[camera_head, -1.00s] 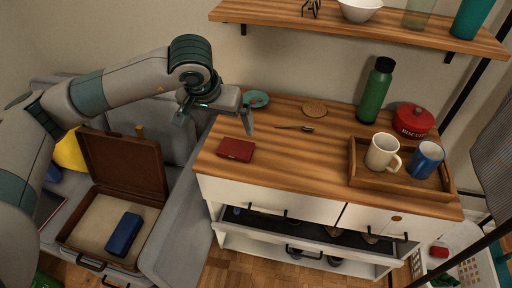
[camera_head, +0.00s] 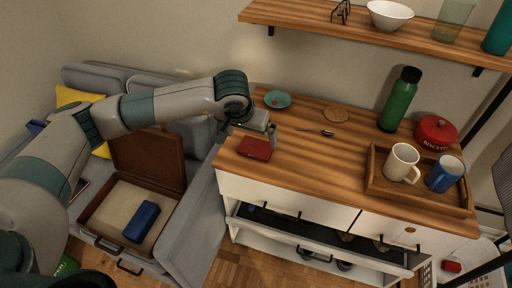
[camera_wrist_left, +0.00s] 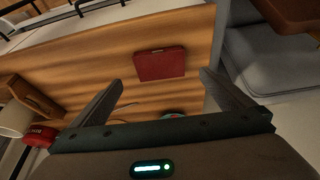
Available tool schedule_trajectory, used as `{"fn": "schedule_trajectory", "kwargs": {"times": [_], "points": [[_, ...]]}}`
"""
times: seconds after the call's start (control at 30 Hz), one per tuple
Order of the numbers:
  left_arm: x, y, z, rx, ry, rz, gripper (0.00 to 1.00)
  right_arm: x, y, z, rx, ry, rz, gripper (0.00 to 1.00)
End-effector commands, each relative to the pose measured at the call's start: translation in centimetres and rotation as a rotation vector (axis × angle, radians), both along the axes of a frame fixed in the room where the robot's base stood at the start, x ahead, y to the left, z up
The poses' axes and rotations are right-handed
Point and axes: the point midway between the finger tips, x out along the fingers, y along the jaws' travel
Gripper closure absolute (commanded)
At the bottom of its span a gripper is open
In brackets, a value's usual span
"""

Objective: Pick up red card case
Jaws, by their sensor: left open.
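The red card case (camera_head: 255,149) lies flat on the wooden top of the white cabinet, near its left edge. It also shows in the left wrist view (camera_wrist_left: 160,64), ahead of the fingertips. My left gripper (camera_head: 254,131) is just behind and above the case in the head view. In the left wrist view its two fingers (camera_wrist_left: 161,81) are spread wide with nothing between them, and the case lies beyond them, apart from both. My right gripper is not in view.
A teal dish (camera_head: 277,99), a spoon (camera_head: 326,132) and a coaster (camera_head: 335,114) lie behind the case. A wooden tray (camera_head: 420,198) holds two mugs at right. An open suitcase (camera_head: 106,222) with a blue case (camera_head: 141,221) is left. The front middle of the top is clear.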

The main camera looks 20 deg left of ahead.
Motion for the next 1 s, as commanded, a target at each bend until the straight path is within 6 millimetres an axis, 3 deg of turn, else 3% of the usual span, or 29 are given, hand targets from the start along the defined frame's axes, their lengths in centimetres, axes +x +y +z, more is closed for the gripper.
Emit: {"fn": "schedule_trajectory", "kwargs": {"times": [0.27,0.8,1.0], "points": [[1.2,-0.1,-2.9,0.001,0.002,0.000,0.00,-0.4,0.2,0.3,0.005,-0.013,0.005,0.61],[1.5,-0.2,-3.4,0.000,0.001,-0.001,0.00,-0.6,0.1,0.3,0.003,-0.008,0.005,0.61],[2.2,-0.2,-4.6,0.000,0.003,0.001,0.00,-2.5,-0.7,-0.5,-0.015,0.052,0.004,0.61]]}}
